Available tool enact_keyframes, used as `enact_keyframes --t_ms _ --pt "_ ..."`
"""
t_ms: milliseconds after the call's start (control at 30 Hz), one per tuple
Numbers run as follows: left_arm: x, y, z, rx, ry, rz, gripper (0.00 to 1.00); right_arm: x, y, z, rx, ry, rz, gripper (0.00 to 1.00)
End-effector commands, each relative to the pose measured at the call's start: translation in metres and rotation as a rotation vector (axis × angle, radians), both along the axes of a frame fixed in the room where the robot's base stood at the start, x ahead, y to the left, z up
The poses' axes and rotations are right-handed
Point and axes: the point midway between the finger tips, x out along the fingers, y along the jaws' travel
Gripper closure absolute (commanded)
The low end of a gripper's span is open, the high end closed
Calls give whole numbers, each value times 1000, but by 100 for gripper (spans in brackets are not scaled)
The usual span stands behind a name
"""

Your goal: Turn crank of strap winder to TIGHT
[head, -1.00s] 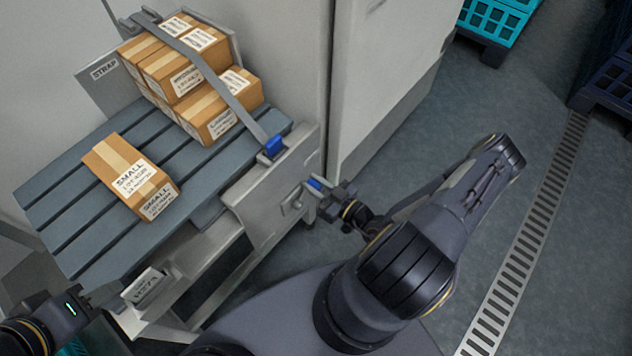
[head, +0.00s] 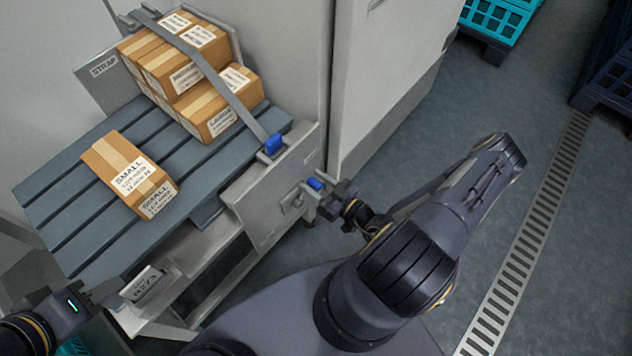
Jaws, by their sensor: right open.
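The strap winder (head: 265,205) is a grey plate at the right end of the slatted table. Its crank has a blue handle (head: 315,184) on the plate's right side; I cannot read any TIGHT mark. A grey strap (head: 225,92) runs over the stacked cartons (head: 172,72) down to a blue-tabbed fitting (head: 273,146) on the plate's top edge. My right gripper (head: 328,193) is open right beside the blue handle; contact is unclear. My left gripper (head: 92,296) is at the lower left near a small labelled block (head: 148,284); its jaw gap is unclear.
A lone carton marked SMALL (head: 122,172) lies on the slatted table (head: 75,215). A STRAP sign plate (head: 104,68) stands at the back left. A pale cabinet (head: 385,80) rises behind the winder. Teal crates (head: 497,20) and a floor drain (head: 525,240) are to the right.

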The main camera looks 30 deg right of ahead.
Motion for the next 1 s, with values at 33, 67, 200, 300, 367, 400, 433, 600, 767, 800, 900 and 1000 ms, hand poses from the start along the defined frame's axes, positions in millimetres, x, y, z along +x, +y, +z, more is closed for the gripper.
enact_keyframes --t_ms 33,67,200,300,367,400,433,600,767,800,900,1000 --pt "0 0 0 0 0 0 64 -1 0 1 0 -1 0 55" --pt "0 0 0 0 0 0 64 -1 0 1 0 -1 0 55" --pt "0 0 2 0 0 0 64 -15 -6 1 0 1 -2 55" --pt "0 0 3 0 0 0 64 -32 -13 1 -2 2 -4 55" --pt "0 0 4 0 0 0 64 -42 -16 0 -2 3 -3 55" --pt "0 0 4 0 0 0 64 -48 -18 0 -1 3 -3 55" --pt "0 0 5 0 0 0 64 -53 -20 1 0 2 -3 55" --pt "0 0 5 0 0 0 64 -70 -26 0 -3 1 -2 55" --pt "0 0 6 0 0 0 64 -74 -27 0 -1 1 -1 55" --pt "0 0 5 0 0 0 64 -74 -27 0 -1 1 0 55" --pt "0 0 5 0 0 0 64 -73 -27 0 0 1 0 55" --pt "0 0 5 0 0 0 64 -73 -27 0 0 1 0 55"
